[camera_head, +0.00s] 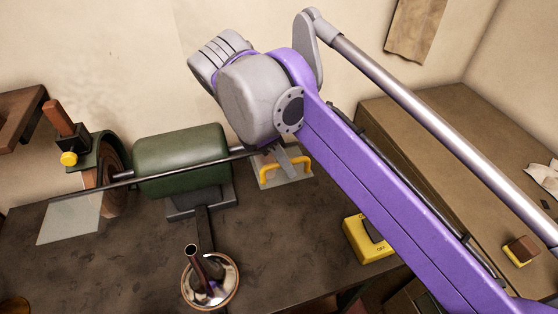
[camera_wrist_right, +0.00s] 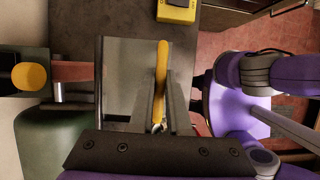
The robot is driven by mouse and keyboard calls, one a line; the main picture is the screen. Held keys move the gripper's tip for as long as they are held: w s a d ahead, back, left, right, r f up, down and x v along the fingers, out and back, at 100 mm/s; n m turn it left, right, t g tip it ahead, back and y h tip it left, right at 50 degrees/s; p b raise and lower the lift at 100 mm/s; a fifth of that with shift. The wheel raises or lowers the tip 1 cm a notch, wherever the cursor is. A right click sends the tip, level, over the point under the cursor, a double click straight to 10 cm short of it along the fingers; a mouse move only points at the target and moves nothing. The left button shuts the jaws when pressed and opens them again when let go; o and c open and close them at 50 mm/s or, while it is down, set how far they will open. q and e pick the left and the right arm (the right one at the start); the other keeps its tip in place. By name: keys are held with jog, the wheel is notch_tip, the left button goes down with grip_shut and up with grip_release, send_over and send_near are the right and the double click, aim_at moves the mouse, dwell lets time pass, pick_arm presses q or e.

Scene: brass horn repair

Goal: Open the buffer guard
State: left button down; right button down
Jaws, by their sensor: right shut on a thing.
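The buffer is a green motor (camera_head: 180,160) on the bench, with a wheel (camera_head: 113,185) at its left end. A pale, flat guard panel (camera_head: 300,178) with a yellow handle (camera_head: 300,160) is at its right end. My right gripper (camera_head: 283,165) comes down over the handle, partly covered by my wrist. In the right wrist view the handle (camera_wrist_right: 161,75) lies between the fingers (camera_wrist_right: 160,112), which are shut on it. The panel (camera_wrist_right: 122,75) is just beside them. My left gripper is in neither view.
A yellow switch box (camera_head: 368,240) stands on the bench at right; it also shows in the wrist view (camera_wrist_right: 178,10). A shiny horn bell (camera_head: 222,290) is at the front. A yellow knob (camera_head: 68,159) and another clear panel (camera_head: 70,220) are at left. A brown cabinet (camera_head: 420,125) is at right.

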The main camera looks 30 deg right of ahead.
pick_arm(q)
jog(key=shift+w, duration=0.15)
pick_arm(e)
jog(key=shift+w+d+r, duration=0.1)
jog(key=shift+w+r, duration=0.05)
jog(key=shift+r, duration=0.15)
jog(key=c, duration=1.2)
grip_release()
jog(key=shift+o, duration=0.2)
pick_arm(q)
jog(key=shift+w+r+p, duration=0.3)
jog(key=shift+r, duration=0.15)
pick_arm(e)
jog(key=v, duration=1)
jog(key=shift+r, duration=0.4)
jog(key=shift+w, duration=0.15)
